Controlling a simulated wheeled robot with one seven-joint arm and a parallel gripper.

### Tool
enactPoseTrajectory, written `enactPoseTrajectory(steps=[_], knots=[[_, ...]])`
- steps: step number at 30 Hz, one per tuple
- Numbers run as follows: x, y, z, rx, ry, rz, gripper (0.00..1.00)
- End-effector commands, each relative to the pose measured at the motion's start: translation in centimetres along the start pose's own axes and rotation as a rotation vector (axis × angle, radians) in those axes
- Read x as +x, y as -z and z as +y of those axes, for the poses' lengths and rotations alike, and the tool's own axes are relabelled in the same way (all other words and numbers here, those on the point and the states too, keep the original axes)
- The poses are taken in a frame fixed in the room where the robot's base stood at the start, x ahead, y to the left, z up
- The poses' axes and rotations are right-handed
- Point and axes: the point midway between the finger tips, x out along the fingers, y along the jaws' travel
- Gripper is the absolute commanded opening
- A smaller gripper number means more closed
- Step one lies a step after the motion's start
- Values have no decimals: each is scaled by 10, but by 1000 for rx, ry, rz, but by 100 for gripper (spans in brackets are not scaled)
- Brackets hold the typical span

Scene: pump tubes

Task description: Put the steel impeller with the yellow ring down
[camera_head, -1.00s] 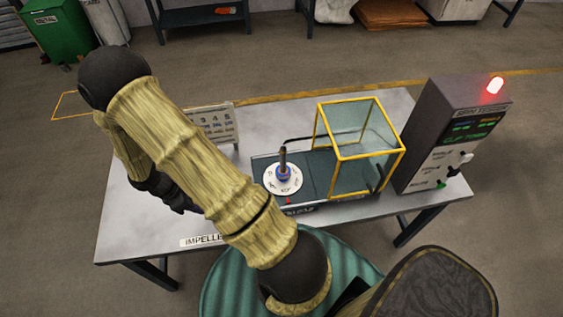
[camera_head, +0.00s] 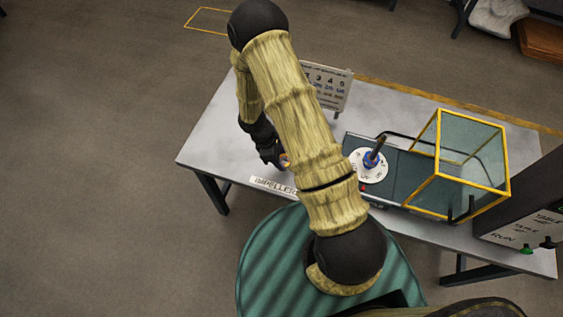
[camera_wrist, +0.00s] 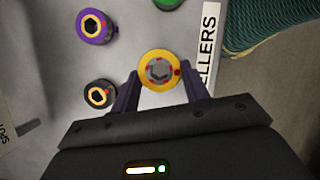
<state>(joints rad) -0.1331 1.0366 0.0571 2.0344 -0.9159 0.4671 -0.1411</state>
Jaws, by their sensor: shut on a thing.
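The steel impeller with the yellow ring (camera_wrist: 160,71) is between the two fingers of my gripper (camera_wrist: 161,84) in the wrist view. The fingers are shut on it, one on each side. Its steel hub faces the camera. In the head view my gripper (camera_head: 277,160) is over the left part of the table, behind the white IMPELLERS label (camera_head: 272,186). A small orange-yellow bit of the held impeller (camera_head: 285,160) shows beside my arm. I cannot tell whether its underside touches the table.
In the wrist view a purple-ringed impeller (camera_wrist: 94,26), a dark one (camera_wrist: 99,95) and a green edge (camera_wrist: 167,3) lie nearby. The head view shows a white dial fixture (camera_head: 368,165) with an upright shaft, a yellow-framed guard (camera_head: 473,160) and a sign board (camera_head: 326,88).

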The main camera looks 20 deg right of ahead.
Motion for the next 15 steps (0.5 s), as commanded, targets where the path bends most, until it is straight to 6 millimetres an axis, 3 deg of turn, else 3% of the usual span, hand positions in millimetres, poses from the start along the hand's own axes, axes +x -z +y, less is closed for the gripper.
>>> enactPoseTrajectory(steps=[8, 15], knots=[[1, 0, 0, 1, 0, -1, 12], [30, 11, 1, 1, 1, -2, 12]])
